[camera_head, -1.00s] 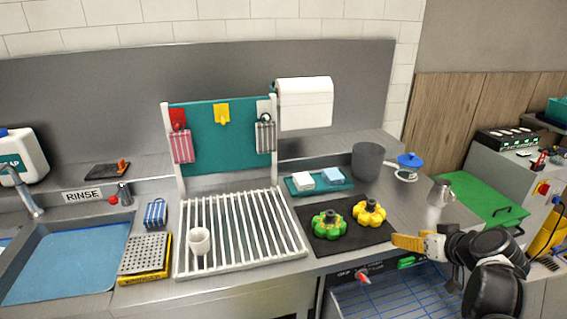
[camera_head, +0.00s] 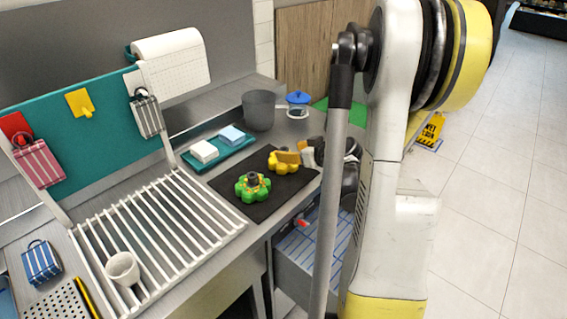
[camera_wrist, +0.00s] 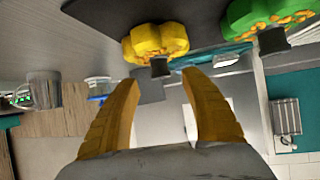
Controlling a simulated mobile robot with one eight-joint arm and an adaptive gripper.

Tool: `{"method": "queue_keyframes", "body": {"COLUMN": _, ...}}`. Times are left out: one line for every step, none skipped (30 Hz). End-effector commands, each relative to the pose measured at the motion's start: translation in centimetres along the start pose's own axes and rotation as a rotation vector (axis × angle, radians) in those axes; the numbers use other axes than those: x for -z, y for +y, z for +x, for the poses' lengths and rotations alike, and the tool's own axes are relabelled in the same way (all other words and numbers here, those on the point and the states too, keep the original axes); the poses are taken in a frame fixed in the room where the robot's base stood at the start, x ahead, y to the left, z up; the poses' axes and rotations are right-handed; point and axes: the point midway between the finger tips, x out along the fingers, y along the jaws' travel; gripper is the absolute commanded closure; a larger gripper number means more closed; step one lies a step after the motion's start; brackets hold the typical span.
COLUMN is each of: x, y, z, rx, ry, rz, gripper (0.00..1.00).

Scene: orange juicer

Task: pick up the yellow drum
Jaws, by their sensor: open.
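The yellow drum (camera_head: 284,163) is a lobed, flower-shaped piece on a black mat (camera_head: 232,211) on the counter. It also shows in the wrist view (camera_wrist: 156,42), with a dark stub at its middle. My gripper (camera_head: 303,157) is beside the drum at its right in the head view and partly covers it. In the wrist view the two orange fingers (camera_wrist: 160,85) are spread apart, with the drum just beyond their tips and nothing held between them. A similar green drum (camera_head: 252,187) stands next to the yellow one; it also shows in the wrist view (camera_wrist: 268,18).
A grey pot (camera_head: 259,110) and a blue-lidded container (camera_head: 298,105) stand behind the mat. A teal tray (camera_head: 217,152) holds two sponges. A white rack (camera_head: 160,231) with a white cup (camera_head: 122,268) lies to the left. Open floor lies to the right.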

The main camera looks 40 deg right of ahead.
Motion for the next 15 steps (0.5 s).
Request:
{"method": "queue_keyframes", "body": {"x": -0.2, "y": -0.1, "z": 0.8, "rx": 0.002, "ry": 0.000, "rz": -0.001, "gripper": 0.47}}
{"method": "queue_keyframes", "body": {"x": -0.3, "y": -0.1, "z": 1.3, "rx": 0.002, "ry": 0.001, "rz": -0.001, "gripper": 0.47}}
{"method": "queue_keyframes", "body": {"x": -0.4, "y": -0.1, "z": 2.0, "rx": 0.002, "ry": 0.000, "rz": -0.001, "gripper": 0.47}}
{"method": "queue_keyframes", "body": {"x": -0.5, "y": -0.1, "z": 2.5, "rx": 0.002, "ry": 0.000, "rz": -0.001, "gripper": 0.47}}
{"method": "queue_keyframes", "body": {"x": -0.5, "y": -0.1, "z": 3.0, "rx": 0.003, "ry": 0.000, "rz": -0.002, "gripper": 0.47}}
{"method": "queue_keyframes", "body": {"x": -0.4, "y": -0.1, "z": 3.6, "rx": 0.002, "ry": -0.001, "rz": -0.002, "gripper": 0.47}}
{"method": "queue_keyframes", "body": {"x": -0.4, "y": -0.1, "z": 4.0, "rx": 0.002, "ry": 0.000, "rz": -0.001, "gripper": 0.47}}
{"method": "queue_keyframes", "body": {"x": -0.3, "y": -0.1, "z": 4.2, "rx": 0.001, "ry": 0.000, "rz": 0.000, "gripper": 0.47}}
{"method": "queue_keyframes", "body": {"x": -0.3, "y": 0.0, "z": 4.4, "rx": 0.001, "ry": 0.000, "rz": 0.000, "gripper": 0.47}}
{"method": "queue_keyframes", "body": {"x": -0.2, "y": 0.0, "z": 4.5, "rx": 0.000, "ry": 0.000, "rz": 0.000, "gripper": 0.47}}
{"method": "queue_keyframes", "body": {"x": -0.2, "y": 0.0, "z": 4.5, "rx": 0.000, "ry": 0.000, "rz": 0.000, "gripper": 0.47}}
{"method": "queue_keyframes", "body": {"x": -0.2, "y": 0.0, "z": 4.4, "rx": 0.000, "ry": 0.000, "rz": 0.000, "gripper": 0.47}}
{"method": "queue_keyframes", "body": {"x": -0.2, "y": 0.0, "z": 4.4, "rx": 0.000, "ry": 0.000, "rz": 0.000, "gripper": 0.47}}
{"method": "queue_keyframes", "body": {"x": -0.1, "y": 0.0, "z": 4.4, "rx": 0.000, "ry": 0.000, "rz": 0.000, "gripper": 0.47}}
{"method": "queue_keyframes", "body": {"x": -0.1, "y": 0.0, "z": 4.4, "rx": 0.000, "ry": 0.000, "rz": 0.000, "gripper": 0.48}}
